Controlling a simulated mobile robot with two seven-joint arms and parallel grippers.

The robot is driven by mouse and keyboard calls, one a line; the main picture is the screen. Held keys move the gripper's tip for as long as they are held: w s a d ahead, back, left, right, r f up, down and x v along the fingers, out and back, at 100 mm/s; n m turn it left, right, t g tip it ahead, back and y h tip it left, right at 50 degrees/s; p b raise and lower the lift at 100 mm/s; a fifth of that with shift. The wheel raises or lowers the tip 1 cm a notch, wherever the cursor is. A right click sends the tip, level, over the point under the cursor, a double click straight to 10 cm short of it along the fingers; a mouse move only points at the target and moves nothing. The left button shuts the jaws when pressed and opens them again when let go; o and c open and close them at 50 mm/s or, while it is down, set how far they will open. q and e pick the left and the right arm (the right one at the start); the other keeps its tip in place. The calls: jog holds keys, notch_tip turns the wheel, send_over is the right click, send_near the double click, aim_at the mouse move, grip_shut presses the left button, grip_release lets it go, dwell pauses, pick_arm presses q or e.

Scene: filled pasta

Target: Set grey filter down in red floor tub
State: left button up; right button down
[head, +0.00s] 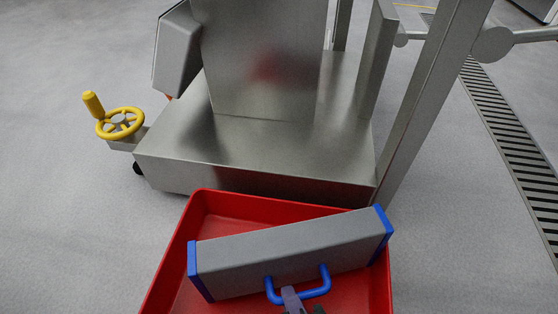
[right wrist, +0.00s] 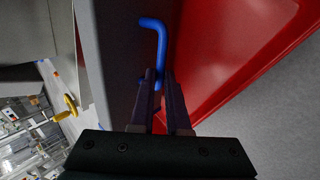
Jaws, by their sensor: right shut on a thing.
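The grey filter (head: 290,252) is a long box with blue end caps and a blue handle. It lies slightly slanted across the red floor tub (head: 213,202) in the head view, within or just above the tub's walls; I cannot tell whether it touches the bottom. My right gripper (head: 292,294) is shut on the blue handle at the filter's near side. In the right wrist view the fingers (right wrist: 165,95) close on the blue handle (right wrist: 154,45), with the filter (right wrist: 108,60) to the left and the tub (right wrist: 225,50) to the right. My left gripper is not in view.
A steel machine (head: 240,155) stands right behind the tub, with a slanted steel post (head: 430,90) at its right. A yellow handwheel (head: 120,123) sticks out at the left. A floor drain grate (head: 510,130) runs along the right. The grey floor is clear at left.

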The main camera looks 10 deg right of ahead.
jog(key=shift+f+b, duration=0.4)
jog(key=shift+f, duration=0.1)
jog(key=c, duration=0.9)
grip_release()
jog(key=w+a+r+p+v, duration=0.1)
jog(key=p+v, duration=0.9)
jog(key=v, duration=0.3)
jog(key=w+d+r+m+g+h, duration=0.1)
jog(key=d+r+m, duration=0.1)
jog(key=d+m, duration=0.35)
jog(key=w+d+r+m+g+h, duration=0.1)
jog(key=w+d+r+m, duration=0.1)
jog(key=d+m, duration=0.35)
jog(key=s+d+r+m+g+y, duration=0.1)
jog(key=s+d+r+m+g, duration=0.1)
jog(key=d+r+m, duration=0.2)
notch_tip(320, 180, up, 4)
jog(key=shift+f+m+y, duration=0.1)
jog(key=shift+m+y, duration=0.2)
jog(key=shift+m, duration=0.6)
